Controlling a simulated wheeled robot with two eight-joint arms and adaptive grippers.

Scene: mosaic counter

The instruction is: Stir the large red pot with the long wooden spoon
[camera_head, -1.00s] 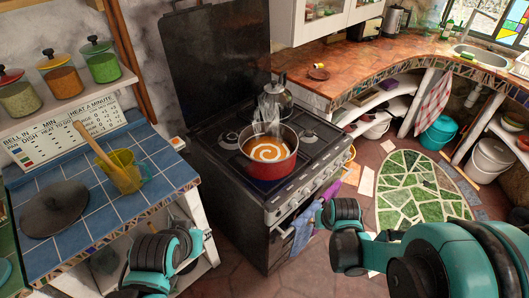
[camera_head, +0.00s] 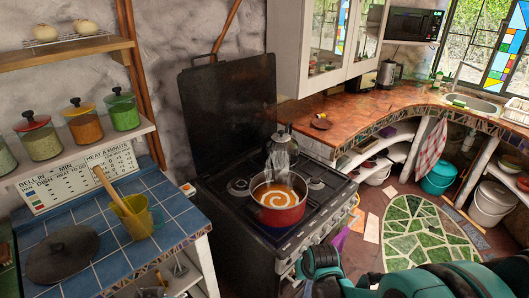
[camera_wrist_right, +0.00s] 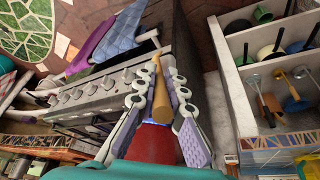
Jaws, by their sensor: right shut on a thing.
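The large red pot (camera_head: 286,217) stands on the stove, holding orange soup with a pale swirl; steam rises from it. A wooden spoon (camera_head: 112,192) leans in a yellow see-through mug (camera_head: 139,217) on the blue tiled counter at left. My right gripper (camera_wrist_right: 159,85) is shut on a tan wooden handle (camera_wrist_right: 160,100) in the right wrist view, in front of and below the stove front. What is at the handle's other end is hidden. In the head view only my right arm shows at the bottom, and my left gripper is out of view.
A kettle (camera_head: 283,147) stands behind the pot on the black stove (camera_head: 265,238). A dark round lid (camera_head: 62,254) lies on the blue counter (camera_head: 172,208). Lidded jars (camera_head: 86,122) line the shelf above. Open shelves with utensils (camera_wrist_right: 270,95) stand beside the stove front.

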